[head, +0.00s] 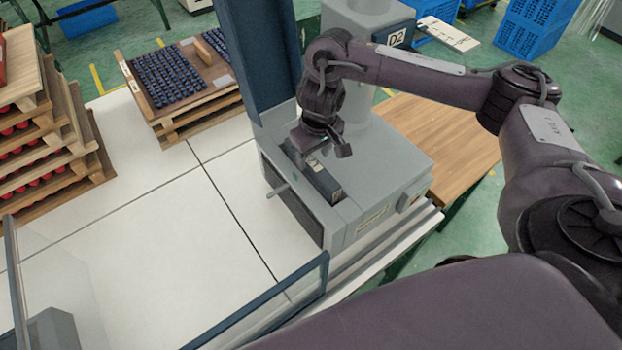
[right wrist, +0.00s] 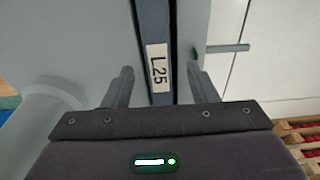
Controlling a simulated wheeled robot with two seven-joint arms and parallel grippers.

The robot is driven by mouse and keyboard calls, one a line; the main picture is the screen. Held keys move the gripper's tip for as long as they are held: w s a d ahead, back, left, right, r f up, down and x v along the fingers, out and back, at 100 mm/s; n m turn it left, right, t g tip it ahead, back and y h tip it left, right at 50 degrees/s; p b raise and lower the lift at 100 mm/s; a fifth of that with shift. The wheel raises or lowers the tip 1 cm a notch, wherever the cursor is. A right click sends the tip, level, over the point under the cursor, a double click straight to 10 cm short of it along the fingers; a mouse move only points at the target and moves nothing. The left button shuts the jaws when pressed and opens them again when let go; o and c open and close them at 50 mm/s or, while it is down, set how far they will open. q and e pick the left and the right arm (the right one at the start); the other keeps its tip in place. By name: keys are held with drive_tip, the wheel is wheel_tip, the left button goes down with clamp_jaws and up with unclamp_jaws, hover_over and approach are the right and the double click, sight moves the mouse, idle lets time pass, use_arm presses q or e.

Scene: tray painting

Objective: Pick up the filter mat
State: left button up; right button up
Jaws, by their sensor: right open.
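A narrow dark blue piece with a white label (head: 325,185) sits in the top of the grey machine (head: 385,165); I take it to be the filter mat, though only its upper edge shows. In the right wrist view this dark blue strip (right wrist: 154,25) bears the label L25. My right gripper (head: 322,150) is over the machine top, above the strip's far end. In the right wrist view my open right gripper (right wrist: 160,82) has one finger on each side of the strip, with a gap on both sides. My left gripper is not in view.
A tall dark blue panel (head: 255,55) rises behind my right gripper. A handle (head: 278,191) sticks out from the machine's left side. A wooden tray of dark blue pieces (head: 180,75) and stacked trays with red items (head: 40,150) stand at left. The white tiles (head: 165,235) between are clear.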

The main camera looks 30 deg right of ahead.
sight(312, 161)
drive_tip(key=f, duration=0.1)
drive_tip(key=w+f, duration=0.1)
drive_tip(key=f, duration=0.1)
drive_tip(key=shift+f+b, duration=0.15)
drive_tip(key=shift+b, duration=0.15)
drive_tip(key=shift+f, duration=0.45)
drive_tip(key=c, duration=0.9)
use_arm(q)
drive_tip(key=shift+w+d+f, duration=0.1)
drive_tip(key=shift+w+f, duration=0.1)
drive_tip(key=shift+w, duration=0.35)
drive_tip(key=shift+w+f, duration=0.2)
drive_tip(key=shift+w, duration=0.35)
use_arm(e)
drive_tip(key=shift+r, duration=0.2)
